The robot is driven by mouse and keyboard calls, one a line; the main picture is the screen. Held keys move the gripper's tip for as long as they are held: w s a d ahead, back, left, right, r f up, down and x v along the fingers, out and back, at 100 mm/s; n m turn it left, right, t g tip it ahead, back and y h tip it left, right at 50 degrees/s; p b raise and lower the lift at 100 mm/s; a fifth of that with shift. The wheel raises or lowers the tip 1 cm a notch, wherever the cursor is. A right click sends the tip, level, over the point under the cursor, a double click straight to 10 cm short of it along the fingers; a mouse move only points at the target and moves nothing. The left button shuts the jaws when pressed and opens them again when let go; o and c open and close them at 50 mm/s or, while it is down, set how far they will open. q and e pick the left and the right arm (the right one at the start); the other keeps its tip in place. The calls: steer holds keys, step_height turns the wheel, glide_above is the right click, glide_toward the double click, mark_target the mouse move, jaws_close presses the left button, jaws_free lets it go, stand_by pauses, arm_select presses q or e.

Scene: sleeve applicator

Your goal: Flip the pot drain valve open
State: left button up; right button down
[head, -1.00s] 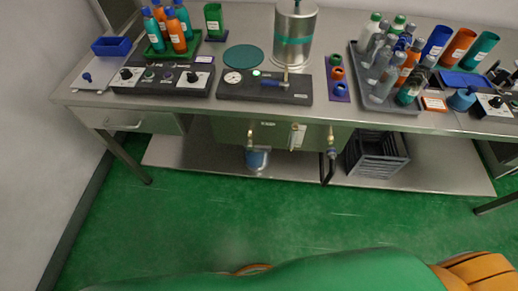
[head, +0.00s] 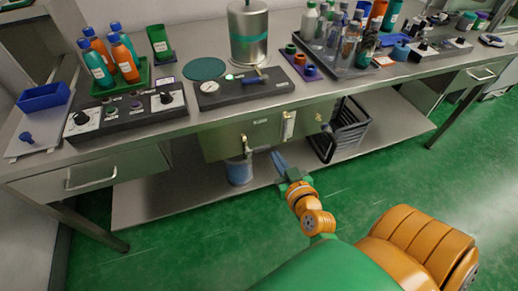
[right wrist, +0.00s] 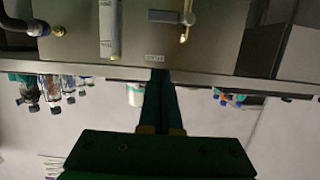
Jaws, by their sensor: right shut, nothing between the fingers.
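A grey-green tank (head: 222,146) is mounted under the bench. On its front is a brass valve (head: 244,144) with an upright handle or spout, above a bucket (head: 239,171). This valve also shows at the top of the upside-down right wrist view (right wrist: 185,28). A second brass fitting (head: 326,127) is at the tank's right; I cannot read labels saying which one is the pot drain. My right gripper (head: 278,158) is shut and empty, in front of the tank, to the right of the bucket and apart from the valve. Its dark fingers show in the wrist view (right wrist: 160,85). My left gripper is out of view.
A pale sight tube (head: 289,125) is on the tank front between the two fittings. A dark crate (head: 345,130) stands on the lower shelf (head: 150,200) at the right. The bench front edge (head: 190,124) overhangs the tank. The green floor in front is clear.

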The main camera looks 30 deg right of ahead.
steer(key=b, duration=0.1)
glide_above(264, 148)
steer(key=s+a, duration=0.1)
steer(key=s, duration=0.1)
step_height(264, 148, down, 2)
steer(key=f, duration=0.1)
steer(key=shift+w+f+b, duration=0.15)
steer(key=shift+f+b, duration=0.4)
steer(key=shift+f, duration=0.1)
steer(key=shift+w+f+b, duration=0.15)
steer(key=shift+f+b, duration=0.35)
steer(key=shift+f, duration=0.1)
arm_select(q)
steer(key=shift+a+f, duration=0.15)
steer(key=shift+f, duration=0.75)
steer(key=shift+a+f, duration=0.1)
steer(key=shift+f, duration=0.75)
arm_select(e)
steer(key=shift+f, duration=0.5)
